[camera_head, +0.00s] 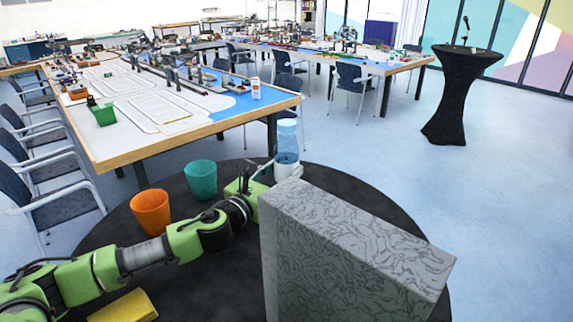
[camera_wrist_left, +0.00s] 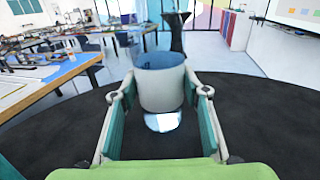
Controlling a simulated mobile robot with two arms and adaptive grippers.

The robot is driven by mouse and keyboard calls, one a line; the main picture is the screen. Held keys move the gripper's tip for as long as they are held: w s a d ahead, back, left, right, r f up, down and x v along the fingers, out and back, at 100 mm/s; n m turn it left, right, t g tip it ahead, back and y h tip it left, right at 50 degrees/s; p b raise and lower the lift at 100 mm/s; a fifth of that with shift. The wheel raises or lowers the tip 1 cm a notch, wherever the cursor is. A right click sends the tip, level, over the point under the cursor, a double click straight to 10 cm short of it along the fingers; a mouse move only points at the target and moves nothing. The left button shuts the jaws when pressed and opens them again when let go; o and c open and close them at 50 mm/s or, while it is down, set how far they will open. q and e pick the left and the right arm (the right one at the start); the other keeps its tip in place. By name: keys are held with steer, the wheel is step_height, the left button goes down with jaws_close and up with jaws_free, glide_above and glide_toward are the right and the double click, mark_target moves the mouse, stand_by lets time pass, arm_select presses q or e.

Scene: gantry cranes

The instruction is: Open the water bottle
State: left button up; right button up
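The water bottle (camera_head: 287,137) stands on the round black table, with a clear bluish upper part and a white band lower down. My left gripper (camera_head: 268,171) is at its lower part. In the left wrist view the bottle (camera_wrist_left: 162,90) is between the two fingers of my left gripper (camera_wrist_left: 160,88), the fingertips at either side of the white band. No clear gap shows, but I cannot tell if they press on it. The bottle's top is hard to make out against the background. My right gripper is not in view.
A large grey textured block (camera_head: 340,255) stands close on the right. An orange cup (camera_head: 151,212) and a teal cup (camera_head: 201,180) stand left of the bottle, beyond my left arm. A yellow item (camera_head: 125,306) lies at front left. The round table (camera_head: 400,215) is bare at far right.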

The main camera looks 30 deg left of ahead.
mark_target(278, 156)
arm_select(q)
steer(key=shift+r, duration=0.15)
steer(key=shift+r+p, duration=0.5)
steer(key=shift+p, duration=0.2)
steer(key=r+p, duration=0.3)
steer(key=shift+s+a+r, duration=0.25)
steer(key=shift+a, duration=0.1)
steer(key=s+a+r, duration=0.8)
steer(key=s+a, duration=0.1)
steer(key=shift+s+r, duration=0.15)
steer(key=shift+s, duration=0.1)
